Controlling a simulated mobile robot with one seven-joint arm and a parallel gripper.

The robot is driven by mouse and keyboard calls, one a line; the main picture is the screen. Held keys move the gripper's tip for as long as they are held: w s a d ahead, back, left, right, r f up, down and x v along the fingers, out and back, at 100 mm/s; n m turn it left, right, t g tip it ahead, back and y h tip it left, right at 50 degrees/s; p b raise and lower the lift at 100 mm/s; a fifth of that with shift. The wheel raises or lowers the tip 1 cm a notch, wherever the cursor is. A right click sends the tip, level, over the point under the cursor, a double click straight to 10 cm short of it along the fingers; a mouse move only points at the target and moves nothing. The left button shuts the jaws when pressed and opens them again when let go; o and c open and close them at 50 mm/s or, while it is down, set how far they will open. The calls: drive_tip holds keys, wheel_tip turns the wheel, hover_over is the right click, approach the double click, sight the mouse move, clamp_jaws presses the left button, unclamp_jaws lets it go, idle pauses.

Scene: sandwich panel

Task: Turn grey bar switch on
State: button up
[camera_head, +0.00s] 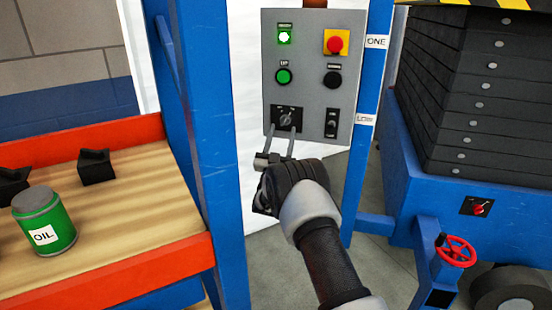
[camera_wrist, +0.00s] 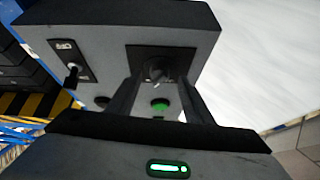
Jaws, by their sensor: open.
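The grey bar switch (camera_head: 286,119) is a rotary knob on a black plate at the lower left of the grey control panel (camera_head: 306,100). In the head view its bar looks tilted towards the upper right. It also shows in the wrist view (camera_wrist: 157,71), upper middle. My gripper (camera_head: 281,132) is open, its two fingers pointing at the switch from below and in front. In the wrist view the fingers (camera_wrist: 157,88) are either side of the knob's line of sight. I cannot tell whether they touch it.
The panel also has a lit green lamp (camera_head: 284,36), a red emergency button (camera_head: 335,44), a green button (camera_head: 283,76), a black button (camera_head: 332,79) and a toggle switch (camera_head: 331,122). A blue post (camera_head: 200,120) and a shelf with a green oil can (camera_head: 44,222) stand left.

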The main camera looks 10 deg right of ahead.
drive_tip(key=p+v, duration=0.2)
drive_tip(key=v, duration=1.2)
drive_tip(key=shift+s+a, duration=0.2)
drive_tip(key=shift+s, duration=0.15)
drive_tip(key=shift+f, duration=0.1)
drive_tip(key=w+r+n+g+y, duration=0.1)
drive_tip(key=w+r+g+y, duration=0.3)
drive_tip(key=r, duration=0.8)
drive_tip(key=s+r+n+g+y, duration=0.3)
drive_tip(key=s+r+g+y, duration=0.2)
drive_tip(key=s+r, duration=0.55)
drive_tip(key=s+d+f+g, duration=0.2)
drive_tip(key=s+g, duration=0.1)
drive_tip(key=s, duration=0.9)
drive_tip(key=s+d+f+n+g, duration=0.1)
drive_tip(key=s+d+f+g, duration=0.1)
drive_tip(key=s, duration=1)
drive_tip(key=s+d+f+g, duration=0.1)
drive_tip(key=s+f+g, duration=0.15)
drive_tip(key=s, duration=0.95)
wheel_tip(320, 180, up, 26)
drive_tip(key=s+p, duration=0.1)
drive_tip(key=p, duration=2.4)
drive_tip(key=shift+d+h, duration=0.25)
drive_tip(key=shift+h, duration=0.15)
